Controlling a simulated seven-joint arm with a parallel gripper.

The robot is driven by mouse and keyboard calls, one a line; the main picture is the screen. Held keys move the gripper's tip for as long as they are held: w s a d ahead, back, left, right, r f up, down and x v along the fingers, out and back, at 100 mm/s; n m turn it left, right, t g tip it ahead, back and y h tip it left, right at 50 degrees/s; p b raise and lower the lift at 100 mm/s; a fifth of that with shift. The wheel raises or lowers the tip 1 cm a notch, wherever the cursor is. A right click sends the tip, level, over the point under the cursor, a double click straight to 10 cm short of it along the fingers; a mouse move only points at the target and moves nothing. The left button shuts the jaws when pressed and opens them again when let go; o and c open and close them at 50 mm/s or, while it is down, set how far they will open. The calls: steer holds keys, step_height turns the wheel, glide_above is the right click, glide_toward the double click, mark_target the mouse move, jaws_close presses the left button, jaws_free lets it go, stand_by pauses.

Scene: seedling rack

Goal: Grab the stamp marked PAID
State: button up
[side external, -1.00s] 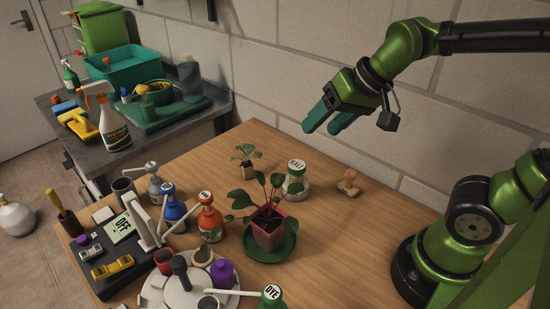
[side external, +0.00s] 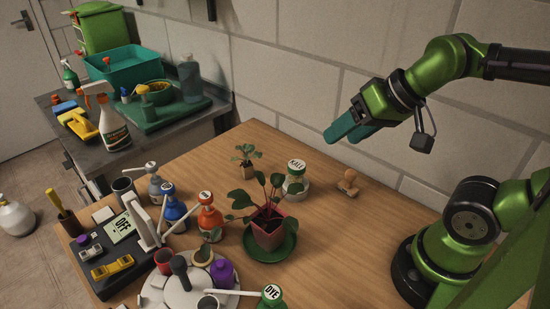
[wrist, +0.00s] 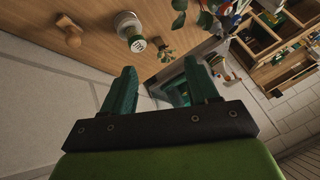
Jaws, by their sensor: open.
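A small wooden stamp (side external: 348,183) lies on the table near the wall, to the right of the jar marked KALI (side external: 295,178). No PAID marking is legible on it. In the wrist view the stamp (wrist: 69,33) shows at the upper left, left of the jar (wrist: 131,32). My gripper (side external: 340,138) has teal fingers and is in the air above and behind the stamp, close to the wall. In the wrist view the fingers (wrist: 160,82) are apart with nothing between them.
A potted plant on a green saucer (side external: 287,250) stands left of the stamp. A smaller seedling (side external: 245,160) is behind it. Several dispenser bottles and a round white carousel (side external: 180,292) crowd the left and front. Bare wood surrounds the stamp.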

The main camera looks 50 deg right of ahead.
steer(key=shift+o, duration=0.2)
steer(key=n+g+h, duration=0.2)
steer(key=n+g, duration=0.1)
steer(key=g, duration=0.4)
glide_above(349, 182)
step_height(349, 182, down, 8)
steer(key=r, duration=0.1)
steer(key=f, duration=1.1)
steer(key=shift+w+d+f, duration=0.25)
steer(key=shift+w+f, duration=0.05)
steer(key=shift+f, duration=0.05)
steer(key=f, duration=0.5)
steer(key=shift+s+d+f, duration=0.15)
steer(key=shift+d+f, duration=0.1)
steer(key=shift+f, duration=0.05)
steer(key=c, duration=1.1)
